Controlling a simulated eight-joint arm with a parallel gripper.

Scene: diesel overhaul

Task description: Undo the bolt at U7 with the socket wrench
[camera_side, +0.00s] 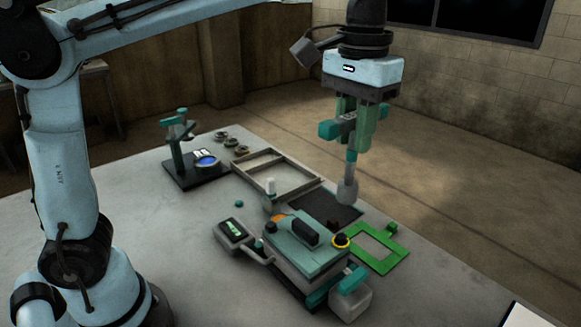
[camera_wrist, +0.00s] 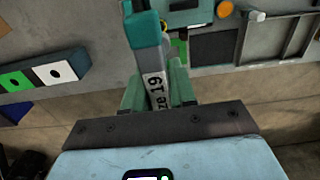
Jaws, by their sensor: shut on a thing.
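My gripper (camera_side: 356,132) is shut on the socket wrench (camera_side: 330,129), high above the table in the side view. The wrench has teal parts and a shaft pointing down to a rounded grey end (camera_side: 348,188). That end hangs in the air behind the engine block, apart from it. In the wrist view the wrench (camera_wrist: 152,65) lies between my green fingers, its label partly reading "ze 19".
A dark mat (camera_side: 330,208) and an open tray (camera_side: 308,184) lie behind the block, a green frame (camera_side: 398,259) to its right. A stand (camera_side: 181,150) and several rings (camera_side: 231,142) are farther back.

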